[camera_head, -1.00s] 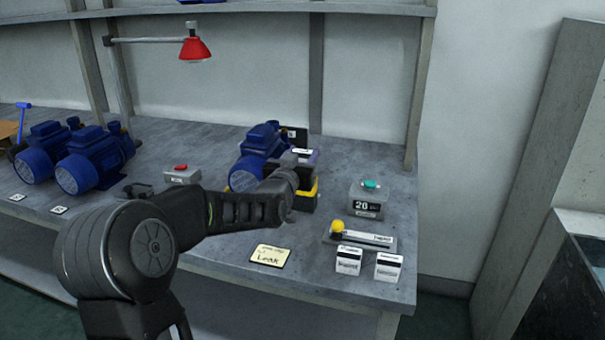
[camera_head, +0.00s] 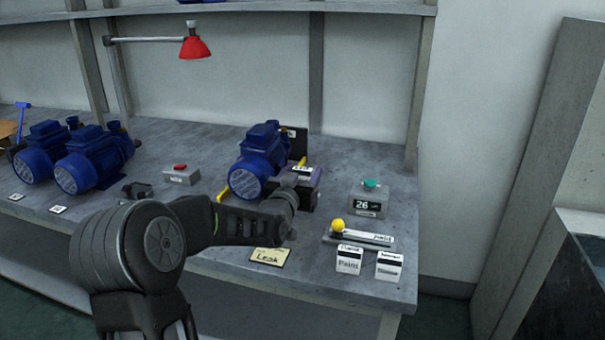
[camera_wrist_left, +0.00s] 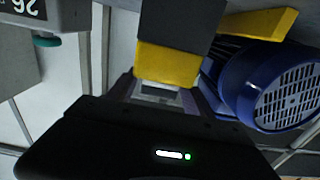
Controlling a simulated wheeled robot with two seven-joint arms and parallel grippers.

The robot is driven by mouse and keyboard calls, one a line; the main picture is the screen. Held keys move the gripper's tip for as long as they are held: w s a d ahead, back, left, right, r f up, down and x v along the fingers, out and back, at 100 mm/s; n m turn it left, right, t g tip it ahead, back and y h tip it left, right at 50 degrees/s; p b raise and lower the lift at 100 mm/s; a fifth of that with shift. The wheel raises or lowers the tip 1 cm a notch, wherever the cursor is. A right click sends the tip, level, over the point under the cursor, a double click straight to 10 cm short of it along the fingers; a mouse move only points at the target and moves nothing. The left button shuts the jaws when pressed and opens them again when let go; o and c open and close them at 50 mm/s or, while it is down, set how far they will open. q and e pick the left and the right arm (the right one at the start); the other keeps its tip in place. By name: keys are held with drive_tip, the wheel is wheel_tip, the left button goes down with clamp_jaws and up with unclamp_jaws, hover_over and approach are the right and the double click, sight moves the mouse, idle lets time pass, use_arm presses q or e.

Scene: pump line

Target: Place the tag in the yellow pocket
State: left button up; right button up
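My left gripper (camera_head: 307,181) is at the front right of the blue pump on the bench. It looks shut on a small white tag (camera_head: 303,170) with dark print. In the left wrist view a pale flat piece, likely the tag (camera_wrist_left: 160,95), sits between the fingers. Right beyond it is a yellow block face on a dark block, which I take for the yellow pocket (camera_wrist_left: 168,66). In the head view the gripper hides this yellow part, and only a dark block shows below. I cannot tell whether tag and pocket touch. My right gripper is not in view.
The blue pump (camera_head: 256,168) stands close beside the gripper, with a yellow bar near it. To the right are a box with a green button (camera_head: 368,198), a tray with a yellow ball (camera_head: 338,226) and two white cards. A "Leak" note (camera_head: 270,257) lies in front.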

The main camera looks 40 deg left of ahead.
use_arm(q)
drive_tip(key=shift+o, duration=0.5)
drive_tip(key=shift+r, duration=0.2)
drive_tip(key=v, duration=1.2)
idle(1.9)
